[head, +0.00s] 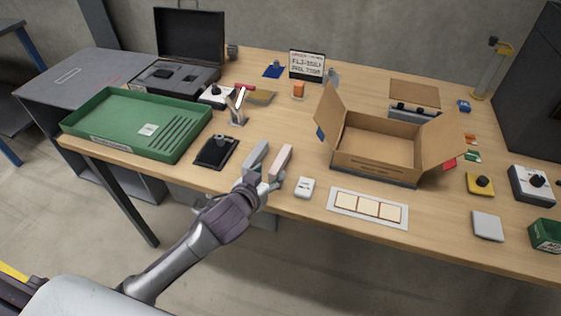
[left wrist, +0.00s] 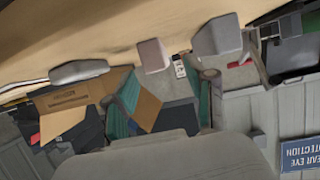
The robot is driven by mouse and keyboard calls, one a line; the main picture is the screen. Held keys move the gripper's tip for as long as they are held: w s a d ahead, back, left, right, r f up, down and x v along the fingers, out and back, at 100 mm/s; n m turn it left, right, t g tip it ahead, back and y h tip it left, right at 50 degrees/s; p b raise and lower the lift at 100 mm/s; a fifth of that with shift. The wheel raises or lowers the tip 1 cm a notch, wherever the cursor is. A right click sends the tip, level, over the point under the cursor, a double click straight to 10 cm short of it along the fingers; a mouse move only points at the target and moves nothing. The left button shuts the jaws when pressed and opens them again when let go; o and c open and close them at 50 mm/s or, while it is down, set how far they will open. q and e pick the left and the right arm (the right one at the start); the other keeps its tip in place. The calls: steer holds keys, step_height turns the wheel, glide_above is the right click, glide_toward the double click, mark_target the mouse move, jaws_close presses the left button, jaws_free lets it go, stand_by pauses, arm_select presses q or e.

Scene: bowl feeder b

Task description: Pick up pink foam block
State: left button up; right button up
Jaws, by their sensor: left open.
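The pink foam block (head: 281,161) is a pale pink bar near the front edge of the table, just right of a similar grey block (head: 256,156). My left gripper (head: 266,182) is open at the near ends of these two blocks. In the left wrist view the pink block (left wrist: 153,55) shows ahead of the open left gripper (left wrist: 169,82), between the lines of its fingers, with the grey block (left wrist: 218,35) to its right. I cannot tell whether a finger touches either block. My right gripper is not in view.
A black device (head: 215,151) stands to the left, beside a green tray (head: 190,145). A small white device (head: 304,187) lies close on the right, in front of an open cardboard box (head: 375,155). A white-framed panel (head: 335,201) lies along the front edge.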

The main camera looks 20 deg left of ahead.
mark_target(275, 169)
arm_select(q)
steer(key=x, duration=0.4)
steer(key=shift+w+d, duration=0.25)
steer(key=shift+w, duration=0.1)
steer(key=shift+s, duration=0.1)
steer(key=c, duration=1)
